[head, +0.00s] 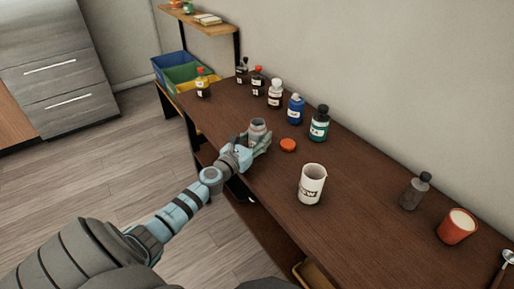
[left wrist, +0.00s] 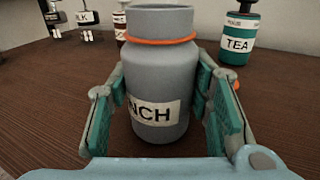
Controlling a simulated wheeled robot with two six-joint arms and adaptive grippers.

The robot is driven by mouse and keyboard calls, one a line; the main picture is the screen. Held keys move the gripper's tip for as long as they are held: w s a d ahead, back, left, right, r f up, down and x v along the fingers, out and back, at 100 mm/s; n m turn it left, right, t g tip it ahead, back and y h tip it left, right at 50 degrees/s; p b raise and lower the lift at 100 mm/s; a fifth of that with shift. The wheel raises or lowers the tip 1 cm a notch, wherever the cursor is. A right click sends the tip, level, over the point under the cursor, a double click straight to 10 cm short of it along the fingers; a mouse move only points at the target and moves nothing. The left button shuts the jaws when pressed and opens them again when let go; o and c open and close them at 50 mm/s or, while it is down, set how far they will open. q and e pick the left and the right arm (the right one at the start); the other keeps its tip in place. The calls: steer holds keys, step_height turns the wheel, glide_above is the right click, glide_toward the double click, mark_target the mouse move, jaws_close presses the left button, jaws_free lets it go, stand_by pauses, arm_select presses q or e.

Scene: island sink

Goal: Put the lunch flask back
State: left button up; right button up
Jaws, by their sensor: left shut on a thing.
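The lunch flask is a grey-blue jar (left wrist: 160,75) with an orange ring at its neck and a label ending in "NCH". In the head view the flask (head: 258,127) stands upright at the table's front left part, its top without a lid. My left gripper (head: 258,143) is shut on the flask, with one finger on each side of its body; the gripper also shows in the left wrist view (left wrist: 165,110). An orange lid (head: 288,145) lies on the table just right of the flask. My right gripper is not in view.
Behind the flask stand a green TEA bottle (head: 319,124), a blue bottle (head: 295,109) and several smaller bottles along the wall. A white beaker (head: 312,184) stands to the right. A grey bottle (head: 415,191) and an orange cup (head: 457,226) are farther right. The table (head: 365,200) between them is bare.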

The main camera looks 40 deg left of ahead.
arm_select(q)
steer(key=shift+r, duration=0.1)
steer(key=o, duration=1)
steer(key=shift+c, duration=0.2)
steer(key=shift+o, duration=1.4)
steer(key=shift+p, duration=0.3)
steer(key=s+d+b, duration=0.1)
steer(key=s+b, duration=0.1)
steer(key=s, duration=1)
steer(key=shift+r, duration=0.15)
